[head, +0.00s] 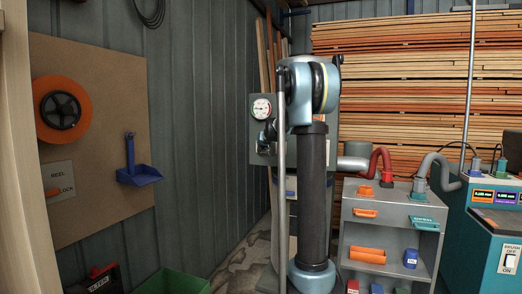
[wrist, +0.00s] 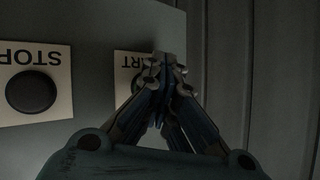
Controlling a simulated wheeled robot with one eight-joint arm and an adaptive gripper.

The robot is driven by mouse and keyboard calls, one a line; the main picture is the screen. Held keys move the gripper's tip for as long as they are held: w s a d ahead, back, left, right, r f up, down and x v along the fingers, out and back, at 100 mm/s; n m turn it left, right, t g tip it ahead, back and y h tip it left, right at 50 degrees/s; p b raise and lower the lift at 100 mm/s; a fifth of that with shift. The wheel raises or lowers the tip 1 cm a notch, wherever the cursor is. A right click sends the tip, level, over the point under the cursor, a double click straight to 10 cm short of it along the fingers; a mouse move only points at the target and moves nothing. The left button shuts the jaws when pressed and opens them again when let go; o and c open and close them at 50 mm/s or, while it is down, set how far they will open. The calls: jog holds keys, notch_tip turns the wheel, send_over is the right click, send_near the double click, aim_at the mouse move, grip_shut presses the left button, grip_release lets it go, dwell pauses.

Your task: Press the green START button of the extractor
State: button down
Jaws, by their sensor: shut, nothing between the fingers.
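In the wrist view my gripper (wrist: 166,62) is shut and empty, its fingertips in front of the START label (wrist: 122,64) on a grey panel (wrist: 95,22). The label is upside down in this view and partly covered. The START button is mostly hidden behind my fingers; a dark edge shows beside them, its green not visible. I cannot tell whether the fingertips touch it. The STOP label with a dark round button (wrist: 31,91) is to the left. In the head view my arm covers much of the grey cabinet (head: 257,152) with a round gauge (head: 261,109).
A grey cart (head: 392,232) with red and grey hoses stands right of my arm. A teal machine (head: 480,240) is at the far right. A board with an orange reel (head: 62,109) and a blue scoop (head: 138,170) hangs at left. A green bin (head: 170,282) is below.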

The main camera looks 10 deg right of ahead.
jog(key=shift+s+a, duration=0.35)
jog(key=shift+s, duration=0.3)
jog(key=shift+s, duration=0.1)
jog(key=s+a, duration=0.1)
jog(key=s, duration=0.1)
jog(key=s+a, duration=0.1)
jog(key=s, duration=0.1)
jog(key=shift+s+a, duration=0.1)
jog(key=shift+a, duration=0.05)
dwell(0.8)
jog(key=s+d+f+g, duration=0.1)
jog(key=s+f+g, duration=0.2)
jog(key=s+f, duration=0.7)
jog(key=s+d+f+g+h, duration=0.1)
jog(key=s+f, duration=0.9)
jog(key=s, duration=1.8)
jog(key=s+d+f+n+g+h, duration=0.1)
jog(key=s+f+g, duration=0.4)
jog(key=s+f, duration=0.5)
jog(key=s+d, duration=0.1)
jog(key=s, duration=0.8)
jog(key=shift+d+f+g, duration=0.3)
jog(key=shift+d+g, duration=0.05)
jog(key=shift+g, duration=0.05)
jog(key=shift+s, duration=0.1)
